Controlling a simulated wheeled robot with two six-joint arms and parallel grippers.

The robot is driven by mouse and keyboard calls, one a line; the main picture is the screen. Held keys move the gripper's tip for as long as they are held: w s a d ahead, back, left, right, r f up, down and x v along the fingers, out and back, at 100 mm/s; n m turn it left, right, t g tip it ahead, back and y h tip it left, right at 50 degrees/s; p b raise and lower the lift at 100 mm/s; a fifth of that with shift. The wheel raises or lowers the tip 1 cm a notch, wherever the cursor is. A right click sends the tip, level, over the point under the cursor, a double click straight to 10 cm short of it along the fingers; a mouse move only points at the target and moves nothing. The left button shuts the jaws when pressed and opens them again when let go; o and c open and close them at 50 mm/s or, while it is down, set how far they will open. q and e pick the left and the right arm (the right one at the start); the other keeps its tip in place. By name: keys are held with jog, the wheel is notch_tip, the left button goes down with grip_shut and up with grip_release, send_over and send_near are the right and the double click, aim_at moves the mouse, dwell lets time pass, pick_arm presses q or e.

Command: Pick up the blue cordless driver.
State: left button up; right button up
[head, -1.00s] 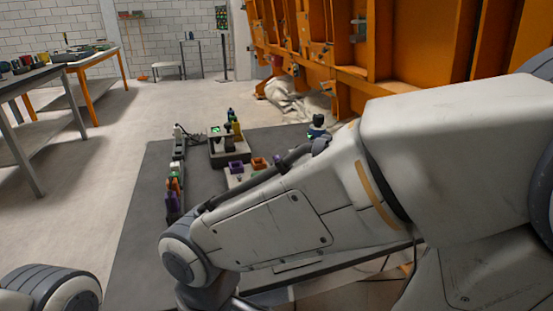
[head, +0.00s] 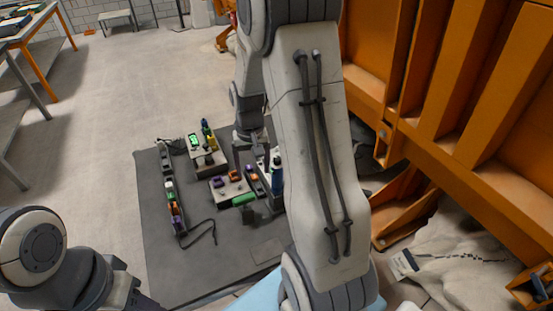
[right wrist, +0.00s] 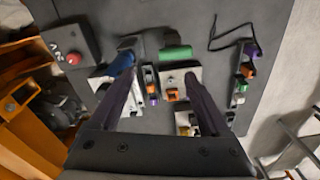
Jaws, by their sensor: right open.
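The blue cordless driver (head: 277,178) appears as an upright blue body with a dark top at the right side of the grey mat. My right arm partly covers the area around it. In the right wrist view the blue piece (right wrist: 123,61) lies by the left finger, which hides part of it. My right gripper (head: 248,155) is above the mat, left of the driver in the head view. Its jaws (right wrist: 158,68) are open, with nothing held between them. My left arm shows at the lower left of the head view, but its gripper is out of view.
The grey mat (head: 190,265) has free room at its front. A green piece (head: 243,200) and small trays crowd near the driver. A black cable (head: 205,232) lies on the mat. An orange frame (head: 440,110) stands at right. A box with a red button (right wrist: 73,58) shows in the wrist view.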

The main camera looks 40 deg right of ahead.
jog(key=d+m+p, duration=0.1)
jog(key=d, duration=0.4)
jog(key=d+r+m+p, duration=0.1)
jog(key=d, duration=0.2)
jog(key=shift+s+d+m+p, duration=0.15)
jog(key=shift+s+m+p, duration=0.1)
jog(key=shift+m+p, duration=0.05)
jog(key=p, duration=0.1)
send_near(277, 186)
jog(key=shift+w+d+f, duration=0.55)
jog(key=shift+w+d, duration=0.1)
jog(key=shift+d, duration=0.05)
jog(key=shift+f, duration=0.4)
jog(key=shift+a+f+p, duration=0.1)
jog(key=shift+f+p, duration=0.3)
jog(key=shift+w+f+p, duration=0.1)
jog(key=shift+f+p, duration=0.75)
jog(key=shift+f, duration=1.45)
pick_arm(q)
notch_tip(277, 186, up, 8)
jog(key=shift+r, duration=0.15)
pick_arm(e)
grip_shut()
jog(key=shift+r, duration=0.1)
